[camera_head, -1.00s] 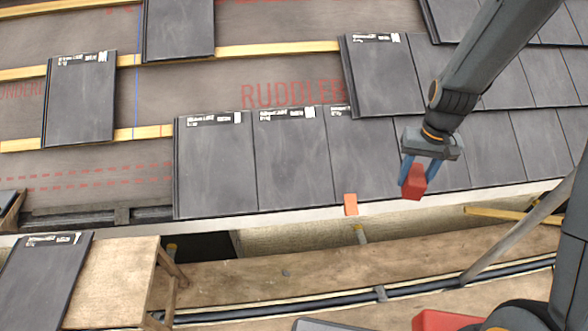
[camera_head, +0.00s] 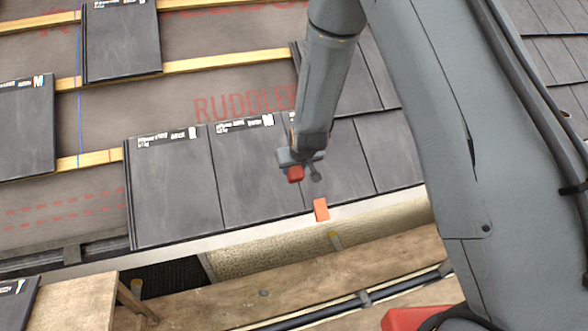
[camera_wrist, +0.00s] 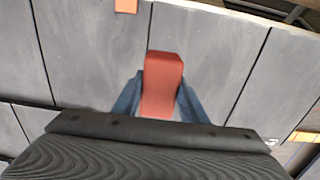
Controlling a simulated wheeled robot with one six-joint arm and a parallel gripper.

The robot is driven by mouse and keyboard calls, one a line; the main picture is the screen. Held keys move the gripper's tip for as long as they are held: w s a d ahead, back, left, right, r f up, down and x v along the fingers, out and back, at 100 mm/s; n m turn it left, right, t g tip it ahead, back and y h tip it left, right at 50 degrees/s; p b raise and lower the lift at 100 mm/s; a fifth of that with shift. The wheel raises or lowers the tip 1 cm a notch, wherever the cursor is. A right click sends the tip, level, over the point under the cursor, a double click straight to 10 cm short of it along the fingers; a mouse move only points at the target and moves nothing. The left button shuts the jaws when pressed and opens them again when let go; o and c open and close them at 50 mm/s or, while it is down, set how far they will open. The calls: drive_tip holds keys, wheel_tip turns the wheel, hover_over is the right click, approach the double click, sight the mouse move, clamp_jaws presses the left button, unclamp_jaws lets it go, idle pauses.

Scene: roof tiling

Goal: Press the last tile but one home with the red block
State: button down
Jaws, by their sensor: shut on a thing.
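My gripper (camera_head: 303,170) is shut on the red block (camera_head: 295,174) and holds it over the lower row of dark tiles. The wrist view shows the block (camera_wrist: 163,75) between the two blue fingers (camera_wrist: 160,98). In the head view the block appears near the edge between the second tile from the left (camera_head: 258,180) and the tile to its right (camera_head: 340,170). I cannot tell whether it touches a tile. The leftmost tile (camera_head: 175,195) of this row lies beside the second one. My arm hides part of the tiles behind.
An orange block (camera_head: 321,209) sits at the eave edge below the tiles. Bare timber battens (camera_head: 228,68) and underlay (camera_head: 200,90) lie at left. Loose tiles (camera_head: 122,40) rest higher up. A wooden platform (camera_head: 230,305) runs below the eave.

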drive_tip(key=b+x, duration=0.5)
drive_tip(key=x, duration=0.1)
drive_tip(key=shift+w+f, duration=0.15)
drive_tip(key=shift+f, duration=0.15)
drive_tip(key=shift+f, duration=0.15)
idle(1.1)
drive_tip(key=shift+b+x, duration=1.5)
drive_tip(key=shift+x, duration=1.35)
drive_tip(key=shift+w+f, duration=0.1)
drive_tip(key=p+v, duration=0.6)
drive_tip(key=v, duration=0.3)
drive_tip(key=shift+p, duration=0.35)
